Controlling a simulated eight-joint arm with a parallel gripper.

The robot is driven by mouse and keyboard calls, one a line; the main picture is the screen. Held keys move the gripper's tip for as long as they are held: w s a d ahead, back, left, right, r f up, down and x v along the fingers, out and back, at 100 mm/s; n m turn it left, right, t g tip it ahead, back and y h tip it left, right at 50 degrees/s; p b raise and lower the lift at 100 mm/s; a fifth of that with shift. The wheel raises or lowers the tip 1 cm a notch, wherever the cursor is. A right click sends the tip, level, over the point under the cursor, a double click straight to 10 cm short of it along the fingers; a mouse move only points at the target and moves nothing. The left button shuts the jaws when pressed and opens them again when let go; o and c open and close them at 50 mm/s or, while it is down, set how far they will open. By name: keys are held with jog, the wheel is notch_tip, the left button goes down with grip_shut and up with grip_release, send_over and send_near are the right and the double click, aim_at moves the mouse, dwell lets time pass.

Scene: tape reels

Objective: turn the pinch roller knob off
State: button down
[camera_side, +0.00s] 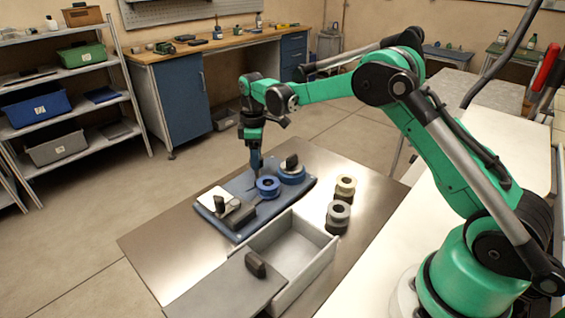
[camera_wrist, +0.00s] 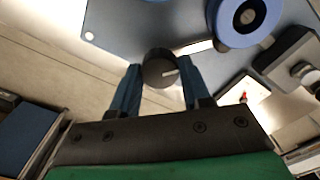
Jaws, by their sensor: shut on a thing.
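The knob (camera_wrist: 158,70) is a round black dial with a white pointer line. In the wrist view it sits between my two blue fingertips, and its line points right. My gripper (camera_wrist: 160,80) is shut on it from both sides. In the side view my gripper (camera_side: 255,168) points down at the far edge of the blue tape deck (camera_side: 277,205), beside a blue reel. The knob is hidden or too small to make out there. The deck's slate-blue plate (camera_wrist: 125,25) also fills the top of the wrist view.
A blue reel (camera_side: 268,187) lies on the deck near my gripper; another reel with a black handle (camera_side: 291,161) is behind it. A silver and dark block (camera_side: 238,214) stands at the deck's left. An open drawer (camera_side: 290,248) is in front. Loose reels (camera_side: 339,212) stand right.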

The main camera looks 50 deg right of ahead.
jog(key=m, duration=0.5)
jog(key=shift+m, duration=0.4)
jog(key=m, duration=0.5)
jog(key=shift+m, duration=0.3)
dwell(0.3)
jog(key=shift+c, duration=2.1)
grip_release()
jog(key=shift+r, duration=2.85)
